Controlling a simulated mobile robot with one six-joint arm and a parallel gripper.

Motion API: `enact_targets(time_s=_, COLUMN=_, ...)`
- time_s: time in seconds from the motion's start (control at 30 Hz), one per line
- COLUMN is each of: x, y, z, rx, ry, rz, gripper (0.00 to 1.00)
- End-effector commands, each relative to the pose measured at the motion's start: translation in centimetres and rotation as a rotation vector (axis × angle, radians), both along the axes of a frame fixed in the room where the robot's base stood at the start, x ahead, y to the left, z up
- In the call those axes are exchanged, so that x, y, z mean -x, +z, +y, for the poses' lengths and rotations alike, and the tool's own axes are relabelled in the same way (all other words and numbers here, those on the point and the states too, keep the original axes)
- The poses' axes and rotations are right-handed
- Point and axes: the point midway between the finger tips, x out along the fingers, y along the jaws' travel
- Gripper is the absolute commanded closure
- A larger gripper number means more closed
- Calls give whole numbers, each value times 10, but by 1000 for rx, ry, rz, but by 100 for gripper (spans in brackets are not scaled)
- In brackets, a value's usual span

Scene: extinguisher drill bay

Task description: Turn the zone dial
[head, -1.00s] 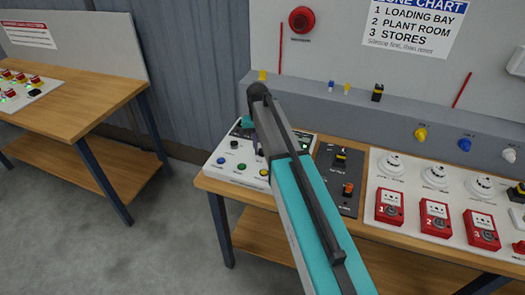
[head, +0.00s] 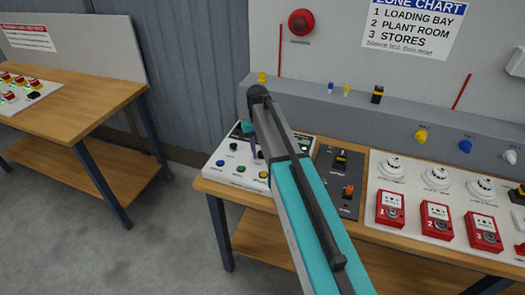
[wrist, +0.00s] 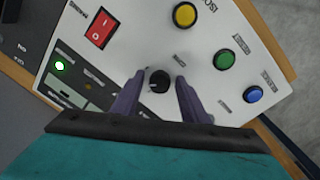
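A small round black dial (wrist: 159,81) with a pale mark sits on the white control panel (wrist: 205,85) in the wrist view. My gripper (wrist: 160,84) is open, its two purple fingers on either side of the dial. A narrow gap shows between each finger and the dial, so they look apart. In the head view my gripper (head: 253,146) is over the white panel (head: 214,172) on the bench, and the dial there seems hidden behind it.
Yellow (wrist: 185,15), green (wrist: 225,60) and blue (wrist: 255,94) buttons lie beside the dial, with a red rocker switch (wrist: 98,28) opposite. Another black knob (head: 234,146) shows in the head view. A dark panel (head: 341,183) and red call points (head: 390,209) stand to the right.

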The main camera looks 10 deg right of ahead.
Motion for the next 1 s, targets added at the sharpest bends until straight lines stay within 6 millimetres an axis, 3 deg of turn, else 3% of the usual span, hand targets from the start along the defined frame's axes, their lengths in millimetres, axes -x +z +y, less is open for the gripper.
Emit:
enact_targets(time_s=0.53, x=-1, y=9, z=1, rx=-2, ry=0, rz=-3, gripper=54)
enact_targets(time_s=1.0, x=0, y=64, z=5, rx=-1, ry=0, rz=-3, gripper=54)
